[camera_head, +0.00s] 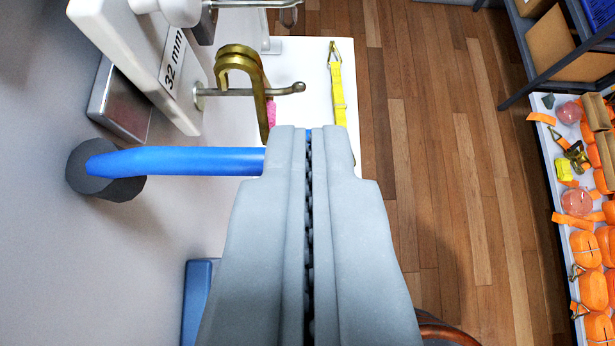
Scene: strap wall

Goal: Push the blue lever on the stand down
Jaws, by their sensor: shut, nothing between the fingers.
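The blue lever (190,161) is a rod that comes out of a dark round mount (108,187) at the left and runs level to the right. Its right end goes behind the tip of my gripper (309,132), and a small bit of blue shows at the fingertips. My gripper is grey, shut and empty, with its tips over the lever's right end. I cannot tell whether they touch the lever.
A brass hook (240,65) hangs on a metal peg above the lever, beside a board marked "32 mm" (172,62). A yellow strap (337,92) lies on a white surface. A shelf with orange straps (583,250) stands at the right. Wooden floor (455,190) lies between.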

